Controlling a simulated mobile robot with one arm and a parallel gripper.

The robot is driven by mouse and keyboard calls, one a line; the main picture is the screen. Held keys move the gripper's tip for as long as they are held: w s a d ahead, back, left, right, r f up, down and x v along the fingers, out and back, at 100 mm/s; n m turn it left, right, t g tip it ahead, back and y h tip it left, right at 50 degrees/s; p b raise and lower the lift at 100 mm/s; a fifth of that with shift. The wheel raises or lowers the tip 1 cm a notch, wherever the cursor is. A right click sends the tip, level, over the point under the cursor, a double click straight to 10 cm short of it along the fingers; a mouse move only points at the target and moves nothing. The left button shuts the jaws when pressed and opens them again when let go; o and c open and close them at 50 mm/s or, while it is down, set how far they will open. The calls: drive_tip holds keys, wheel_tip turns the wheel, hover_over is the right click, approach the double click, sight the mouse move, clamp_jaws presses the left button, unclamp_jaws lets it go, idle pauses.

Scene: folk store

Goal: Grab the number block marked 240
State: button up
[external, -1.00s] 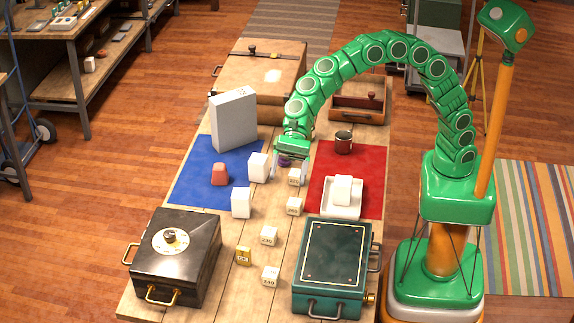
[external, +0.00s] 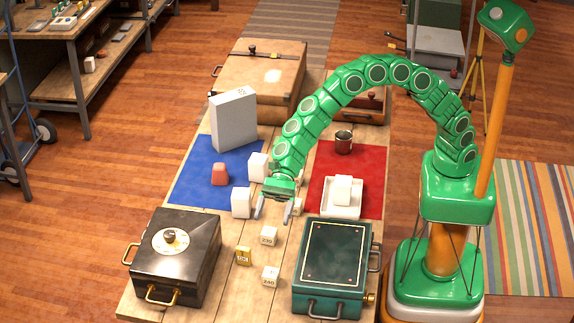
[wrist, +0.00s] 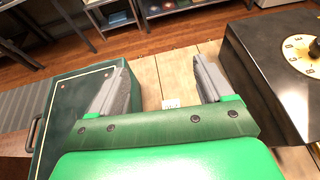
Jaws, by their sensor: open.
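The number block marked 240 (external: 270,276) is a small white cube near the front of the table, between the black safe and the green case. My gripper (external: 273,210) is open and empty, above the middle of the table, behind and apart from this block. A similar block marked 230 (external: 268,236) stands between them. In the wrist view my gripper (wrist: 160,66) has its fingers apart, and a small white block (wrist: 170,104) shows low between them; its mark is too small to read, so I cannot tell which block it is.
The black safe (external: 180,248) stands at front left, the green case (external: 333,255) at front right. A gold block (external: 243,256) sits near the numbered blocks. White blocks (external: 241,203) stand by the blue mat (external: 190,185). A white tray (external: 330,211) lies on the red mat (external: 375,165).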

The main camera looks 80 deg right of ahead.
approach(269, 282)
drive_tip(key=shift+w+a, duration=0.25)
drive_tip(key=shift+a, duration=0.85)
drive_tip(key=shift+a+f, duration=0.25)
drive_tip(key=shift+a, duration=0.05)
drive_tip(key=shift+x, duration=1)
drive_tip(key=x, duration=0.4)
drive_tip(key=shift+s+d+f, duration=0.15)
drive_tip(key=shift+s+f, duration=0.05)
drive_tip(key=shift+f, duration=0.15)
drive_tip(key=shift+w+a, duration=0.1)
drive_tip(key=shift+a, duration=0.45)
drive_tip(key=shift+c, duration=0.5)
drive_tip(key=c, duration=1)
